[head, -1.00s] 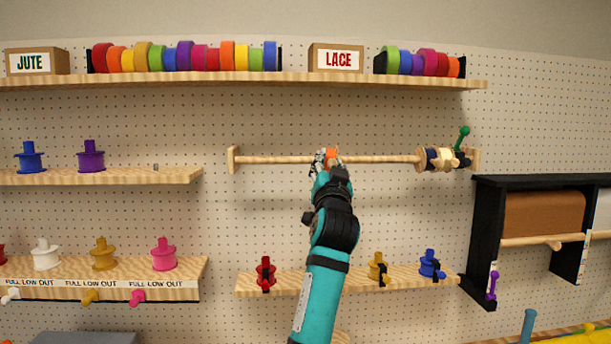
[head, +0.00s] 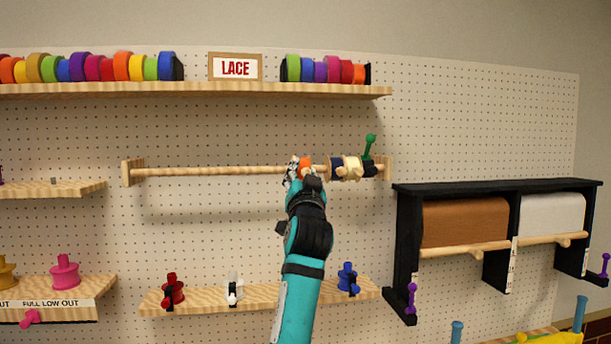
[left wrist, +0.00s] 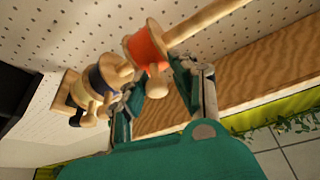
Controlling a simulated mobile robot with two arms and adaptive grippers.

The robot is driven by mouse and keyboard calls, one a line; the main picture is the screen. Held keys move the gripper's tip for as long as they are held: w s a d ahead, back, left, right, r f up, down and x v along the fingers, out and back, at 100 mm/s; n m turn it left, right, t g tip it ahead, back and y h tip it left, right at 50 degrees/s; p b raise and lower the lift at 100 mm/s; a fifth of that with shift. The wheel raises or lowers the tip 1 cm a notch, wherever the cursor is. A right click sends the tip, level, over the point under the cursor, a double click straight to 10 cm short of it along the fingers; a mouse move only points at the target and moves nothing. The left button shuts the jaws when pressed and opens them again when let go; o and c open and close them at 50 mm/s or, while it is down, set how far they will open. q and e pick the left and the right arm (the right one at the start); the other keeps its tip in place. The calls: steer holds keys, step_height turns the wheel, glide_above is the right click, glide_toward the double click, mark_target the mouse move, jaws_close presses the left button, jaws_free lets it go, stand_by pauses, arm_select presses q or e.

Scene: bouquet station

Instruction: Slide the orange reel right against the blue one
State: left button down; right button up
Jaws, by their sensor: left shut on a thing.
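The orange reel (head: 305,163) sits on a horizontal wooden rod (head: 220,171) on the pegboard. It also shows in the left wrist view (left wrist: 147,47), with pale wooden end discs and a wooden knob (left wrist: 157,84) between my fingers. My left gripper (head: 303,174) is shut on the orange reel, and its fingers partly hide it in the head view. The dark blue reel (head: 337,169) is just to the right on the same rod, its body also in the left wrist view (left wrist: 101,79). A small gap seems to remain in the head view. My right gripper is not in view.
A cream reel (head: 352,168) and a black piece with a green handle (head: 370,147) fill the rod's right end. A shelf of coloured rolls (head: 310,91) is above, and a lower shelf (head: 200,298) holds reels. The rod's left part is clear.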

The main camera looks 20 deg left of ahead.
arm_select(q)
steer(key=c, duration=1.2)
jaws_free()
steer(key=shift+w+a, duration=0.1)
steer(key=shift+o, duration=0.2)
steer(key=v, duration=1.2)
steer(key=shift+f, duration=0.15)
